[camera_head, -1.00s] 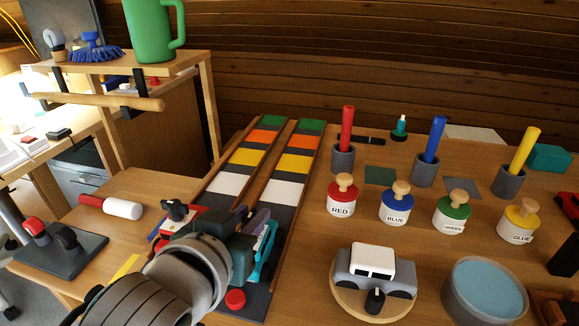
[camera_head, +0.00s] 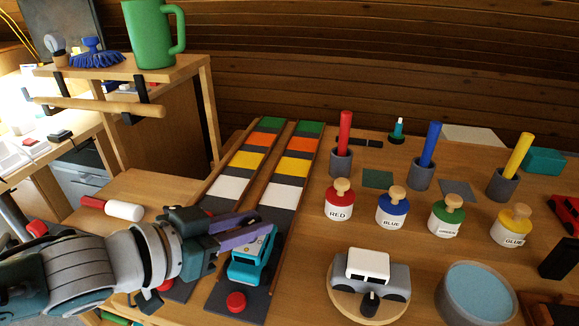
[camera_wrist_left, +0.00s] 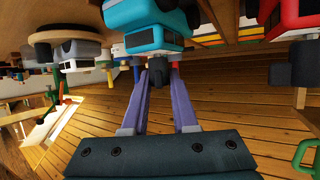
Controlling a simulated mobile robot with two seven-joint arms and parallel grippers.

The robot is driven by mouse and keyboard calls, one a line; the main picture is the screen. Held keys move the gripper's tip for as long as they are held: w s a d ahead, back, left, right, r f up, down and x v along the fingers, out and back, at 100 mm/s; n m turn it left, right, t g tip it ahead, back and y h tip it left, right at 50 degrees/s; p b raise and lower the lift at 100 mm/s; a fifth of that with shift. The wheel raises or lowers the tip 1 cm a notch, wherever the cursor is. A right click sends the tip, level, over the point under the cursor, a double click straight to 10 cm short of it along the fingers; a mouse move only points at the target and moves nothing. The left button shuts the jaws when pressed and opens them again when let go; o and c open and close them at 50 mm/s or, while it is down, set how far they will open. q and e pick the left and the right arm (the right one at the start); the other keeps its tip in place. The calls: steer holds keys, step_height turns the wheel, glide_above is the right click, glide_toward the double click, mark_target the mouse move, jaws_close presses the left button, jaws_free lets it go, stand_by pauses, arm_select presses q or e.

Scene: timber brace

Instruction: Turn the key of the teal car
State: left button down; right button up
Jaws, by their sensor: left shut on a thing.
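The teal car (camera_head: 246,266) stands near the front end of the right-hand colour-striped track. In the left wrist view the teal car (camera_wrist_left: 150,40) appears upside down at the top. My left gripper (camera_head: 250,230) reaches in from the left at the car's far upper side, its purple fingers beside the car. In the left wrist view the left gripper (camera_wrist_left: 160,72) has its fingertips closed on a dark piece at the car, which looks like its key (camera_wrist_left: 159,76). The fingers hide the key in the head view. My right gripper is not in view.
A red button (camera_head: 236,302) sits in front of the teal car. A white-and-grey car (camera_head: 371,272) with a black key stands on a round wooden disc to the right. Labelled pots and cups with coloured rods stand further back. My left arm covers the front-left table.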

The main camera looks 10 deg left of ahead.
arm_select(q)
steer(key=m+g+h+b, duration=0.1)
steer(key=m+b, duration=0.1)
steer(key=m+g+h+b, duration=0.3)
steer(key=m+b, duration=0.1)
steer(key=b, duration=0.1)
steer(key=shift+w+a+f+g+h, duration=0.1)
steer(key=shift+w+f+g+h, duration=0.05)
steer(key=shift+f+g+h, duration=0.15)
steer(key=shift+r+m+g+h+b, duration=0.15)
steer(key=shift+m+g+h+b, duration=0.25)
steer(key=shift+m+g+b, duration=0.45)
steer(key=shift+r+g+b, duration=0.15)
steer(key=shift+g+b, duration=0.2)
steer(key=shift+b, duration=0.1)
steer(key=shift+r, duration=0.1)
steer(key=c, duration=0.7)
jaws_free()
steer(key=p+v, duration=0.1)
steer(key=v, duration=0.8)
steer(key=shift+s+a, duration=0.25)
steer(key=shift+a, duration=0.1)
